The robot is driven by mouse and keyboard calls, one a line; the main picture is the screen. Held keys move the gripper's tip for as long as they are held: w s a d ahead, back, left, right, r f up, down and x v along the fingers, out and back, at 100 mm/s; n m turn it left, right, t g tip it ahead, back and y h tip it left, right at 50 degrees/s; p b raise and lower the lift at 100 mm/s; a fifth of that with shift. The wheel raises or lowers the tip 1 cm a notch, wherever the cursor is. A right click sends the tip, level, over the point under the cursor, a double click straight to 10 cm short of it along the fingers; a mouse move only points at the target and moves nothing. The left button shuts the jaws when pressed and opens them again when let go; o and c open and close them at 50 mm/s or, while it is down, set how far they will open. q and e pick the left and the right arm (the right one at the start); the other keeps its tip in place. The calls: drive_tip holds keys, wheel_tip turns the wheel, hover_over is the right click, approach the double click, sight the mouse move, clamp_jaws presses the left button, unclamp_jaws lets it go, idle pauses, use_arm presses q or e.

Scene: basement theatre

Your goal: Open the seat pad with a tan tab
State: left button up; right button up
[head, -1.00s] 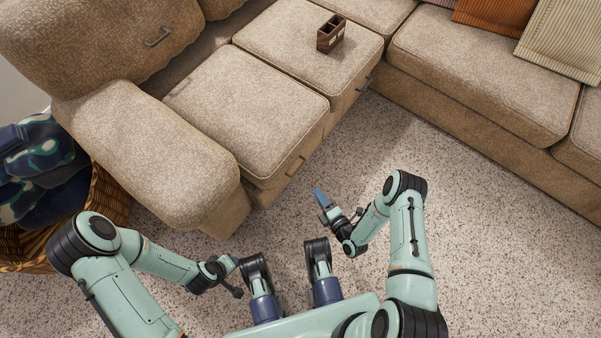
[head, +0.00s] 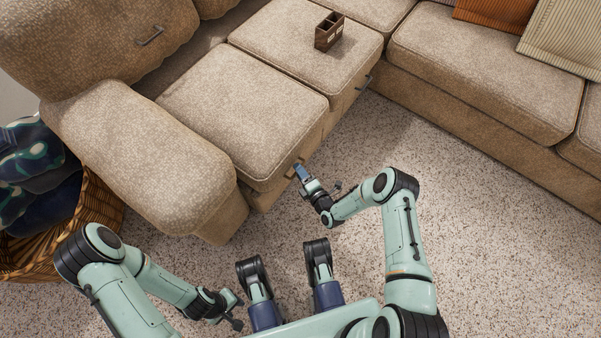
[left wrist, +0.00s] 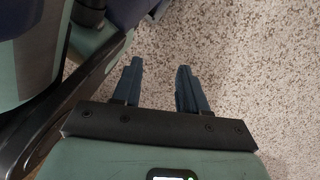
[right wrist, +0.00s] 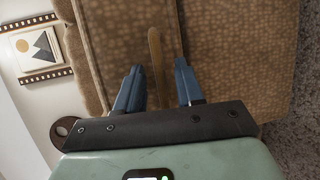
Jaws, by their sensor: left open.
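The near seat pad (head: 240,105) is beige and lies flat and closed on the sofa beside the armrest. Its tan tab (right wrist: 155,50) shows as an upright strip in the right wrist view; in the head view my right gripper mostly covers it. My right gripper (right wrist: 158,85) is open, with its blue fingers on either side of the tab's lower end. I cannot tell whether they touch it. In the head view this gripper (head: 301,172) is at the pad's front edge. My left gripper (left wrist: 160,85) is open and empty above the carpet, close to my base.
A second seat pad (head: 290,40) has a dark tab (head: 364,83) on its front and a brown divided box (head: 329,32) on top. The armrest (head: 140,150) and a wicker basket (head: 95,215) of clothes stand at left. Carpet (head: 440,215) is clear at right.

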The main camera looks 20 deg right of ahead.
clamp_jaws()
drive_tip(key=shift+r, duration=0.1)
